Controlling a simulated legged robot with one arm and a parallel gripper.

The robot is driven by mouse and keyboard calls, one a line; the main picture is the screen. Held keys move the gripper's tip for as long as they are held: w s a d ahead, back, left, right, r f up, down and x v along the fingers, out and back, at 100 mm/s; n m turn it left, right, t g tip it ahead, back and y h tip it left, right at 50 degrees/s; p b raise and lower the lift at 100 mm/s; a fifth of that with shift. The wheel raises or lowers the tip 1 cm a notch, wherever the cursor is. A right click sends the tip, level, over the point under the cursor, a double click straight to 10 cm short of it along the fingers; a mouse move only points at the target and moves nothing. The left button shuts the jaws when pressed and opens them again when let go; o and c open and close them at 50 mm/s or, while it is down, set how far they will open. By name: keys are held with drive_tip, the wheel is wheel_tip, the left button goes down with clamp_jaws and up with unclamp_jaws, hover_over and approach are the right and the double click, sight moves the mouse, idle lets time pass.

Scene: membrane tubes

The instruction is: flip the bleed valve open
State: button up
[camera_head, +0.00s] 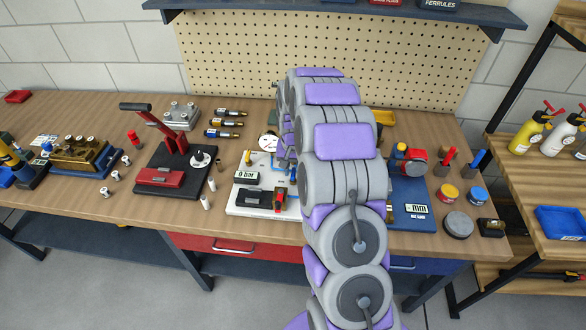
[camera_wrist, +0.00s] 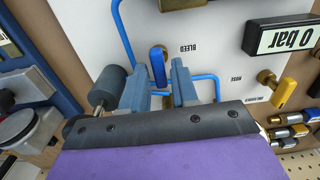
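The bleed valve's blue lever (camera_wrist: 158,62) shows in the wrist view beside the upside-down BLEED label on the white panel (camera_wrist: 218,55). My gripper (camera_wrist: 162,85) is open, its two blue-grey fingers spaced apart on either side of the lever's near end. Whether either finger touches the lever cannot be told.
A 0 bar readout (camera_wrist: 285,36) and a yellow-handled valve (camera_wrist: 284,93) are right of the lever in the wrist view. Blue tubing (camera_wrist: 124,38) loops close around the fingers. A red-handled press (camera_head: 172,150) stands left of the panel in the head view.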

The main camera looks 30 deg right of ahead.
sight(293, 172)
drive_tip(key=shift+o, duration=0.9)
wheel_tip(293, 172, up, 17)
drive_tip(key=p, duration=0.3)
drive_tip(key=shift+r, duration=0.2)
drive_tip(key=s+a+r+n, duration=0.2)
drive_tip(key=s+a+r, duration=0.1)
drive_tip(key=s+a, duration=0.4)
drive_tip(key=s+a+r+n, duration=0.2)
drive_tip(key=s+a+r, duration=0.25)
drive_tip(key=s, duration=0.55)
drive_tip(key=s+a+f+n+g, duration=0.1)
drive_tip(key=s+a, duration=0.1)
drive_tip(key=s, duration=0.9)
drive_tip(key=s+a+f+n, duration=0.1)
drive_tip(key=s+a+f, duration=0.1)
drive_tip(key=s, duration=0.9)
drive_tip(key=shift+s+a+n+g, duration=0.15)
drive_tip(key=shift+a+n+g, duration=0.2)
drive_tip(key=shift+a, duration=0.5)
